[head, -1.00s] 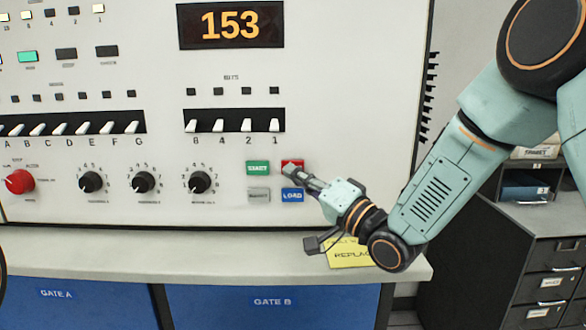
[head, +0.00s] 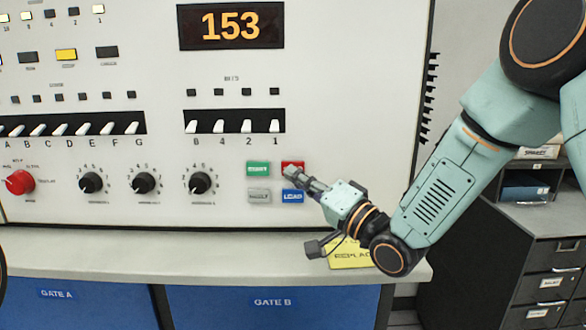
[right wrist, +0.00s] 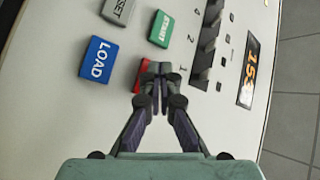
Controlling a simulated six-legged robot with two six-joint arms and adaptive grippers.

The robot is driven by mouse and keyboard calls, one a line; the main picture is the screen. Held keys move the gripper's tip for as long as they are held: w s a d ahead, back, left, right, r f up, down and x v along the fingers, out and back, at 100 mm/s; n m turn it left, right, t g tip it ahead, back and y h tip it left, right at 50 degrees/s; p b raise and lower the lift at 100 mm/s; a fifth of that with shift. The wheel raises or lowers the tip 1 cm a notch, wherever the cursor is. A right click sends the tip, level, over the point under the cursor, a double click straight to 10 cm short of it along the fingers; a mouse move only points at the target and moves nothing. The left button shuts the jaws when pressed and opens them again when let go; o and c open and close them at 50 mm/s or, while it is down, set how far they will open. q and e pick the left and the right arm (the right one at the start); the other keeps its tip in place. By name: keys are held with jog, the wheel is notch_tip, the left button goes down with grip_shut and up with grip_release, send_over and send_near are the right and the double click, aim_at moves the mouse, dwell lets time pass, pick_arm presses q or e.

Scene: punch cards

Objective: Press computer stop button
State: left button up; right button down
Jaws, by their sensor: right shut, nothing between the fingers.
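The red button (head: 299,164) is on the light computer panel, right of the green START button (head: 258,168) and above the blue LOAD button (head: 292,196). My right gripper (head: 289,171) is shut and empty, with its fingertips in front of the red button and covering most of it, including its label. In the right wrist view the closed fingertips (right wrist: 154,72) overlap the red button (right wrist: 138,76). I cannot tell if they touch it. A yellow lamp (head: 66,55) is lit at the upper left of the panel. My left gripper is not in view.
A grey RESET button (head: 258,196) sits below START. Bit switches (head: 234,121) and the orange 153 display (head: 231,26) are higher up. Black knobs (head: 200,183) and a red knob (head: 20,182) are at left. A ledge (head: 200,250) juts out below.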

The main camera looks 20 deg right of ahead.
jog(key=shift+s, duration=0.3)
jog(key=shift+s+a, duration=0.25)
jog(key=shift+s, duration=0.55)
jog(key=shift+s+a, duration=0.25)
jog(key=shift+s, duration=0.5)
jog(key=shift+s+a, duration=0.25)
jog(key=shift+s, duration=0.55)
jog(key=shift+s+d, duration=0.1)
